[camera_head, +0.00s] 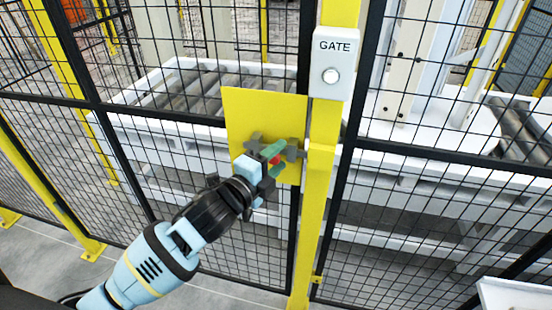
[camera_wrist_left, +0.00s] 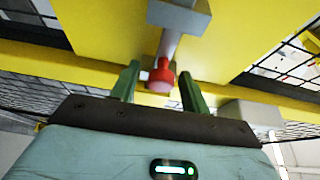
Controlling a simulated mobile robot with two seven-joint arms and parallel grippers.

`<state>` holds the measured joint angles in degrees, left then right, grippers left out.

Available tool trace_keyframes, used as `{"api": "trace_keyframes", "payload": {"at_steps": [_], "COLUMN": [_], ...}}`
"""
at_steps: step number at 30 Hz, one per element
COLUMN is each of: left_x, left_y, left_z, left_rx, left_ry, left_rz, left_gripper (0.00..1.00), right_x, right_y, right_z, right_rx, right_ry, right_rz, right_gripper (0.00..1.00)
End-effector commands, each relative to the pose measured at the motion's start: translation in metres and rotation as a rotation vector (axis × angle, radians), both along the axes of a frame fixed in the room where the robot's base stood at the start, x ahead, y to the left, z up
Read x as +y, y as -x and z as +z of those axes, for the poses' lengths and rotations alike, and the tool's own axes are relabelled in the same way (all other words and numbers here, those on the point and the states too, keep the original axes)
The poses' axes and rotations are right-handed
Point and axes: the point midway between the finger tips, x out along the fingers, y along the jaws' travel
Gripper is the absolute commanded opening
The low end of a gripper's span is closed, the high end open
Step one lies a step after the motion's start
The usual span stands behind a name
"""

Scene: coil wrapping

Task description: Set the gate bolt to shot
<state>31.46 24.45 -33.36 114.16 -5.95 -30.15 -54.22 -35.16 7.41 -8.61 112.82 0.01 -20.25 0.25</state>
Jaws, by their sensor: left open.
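The gate bolt sits on a yellow plate (camera_head: 250,112) beside the yellow gate post (camera_head: 322,180). Its red knob (camera_head: 276,160) is partly hidden by my gripper in the head view. In the left wrist view the red knob (camera_wrist_left: 160,80) is on a grey rod (camera_wrist_left: 169,46) that runs from a grey block (camera_wrist_left: 181,14). My left gripper (camera_head: 271,162) is at the plate. Its green fingers (camera_wrist_left: 160,88) are open, one on each side of the knob, with gaps visible. Whether the bolt reaches into the post is hidden. My right gripper is not in view.
A white GATE box (camera_head: 332,62) with a round button is on the post above the bolt. Black mesh fence panels (camera_head: 420,235) stand on both sides. Behind them are white roller conveyors (camera_head: 170,135). A white surface (camera_head: 515,292) is at the bottom right.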

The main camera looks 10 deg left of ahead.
Motion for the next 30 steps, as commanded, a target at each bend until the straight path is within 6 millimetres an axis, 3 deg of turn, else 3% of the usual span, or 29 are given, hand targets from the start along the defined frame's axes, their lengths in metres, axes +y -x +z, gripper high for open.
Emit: {"api": "trace_keyframes", "payload": {"at_steps": [5, 18, 30], "left_x": [0.005, 0.029, 0.032], "left_y": [0.01, 0.065, 0.071], "left_z": [-0.002, -0.002, 0.0], "left_rx": [0.002, 0.002, 0.0], "left_ry": [-0.002, -0.001, 0.0], "left_rz": [0.001, -0.001, -0.001], "left_gripper": [0.46, 0.46, 0.46], "right_x": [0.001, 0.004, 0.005], "right_y": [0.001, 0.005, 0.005], "right_z": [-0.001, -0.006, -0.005], "right_rx": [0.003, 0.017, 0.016], "right_ry": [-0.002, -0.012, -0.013], "right_rz": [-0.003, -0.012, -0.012], "right_gripper": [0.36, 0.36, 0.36]}}
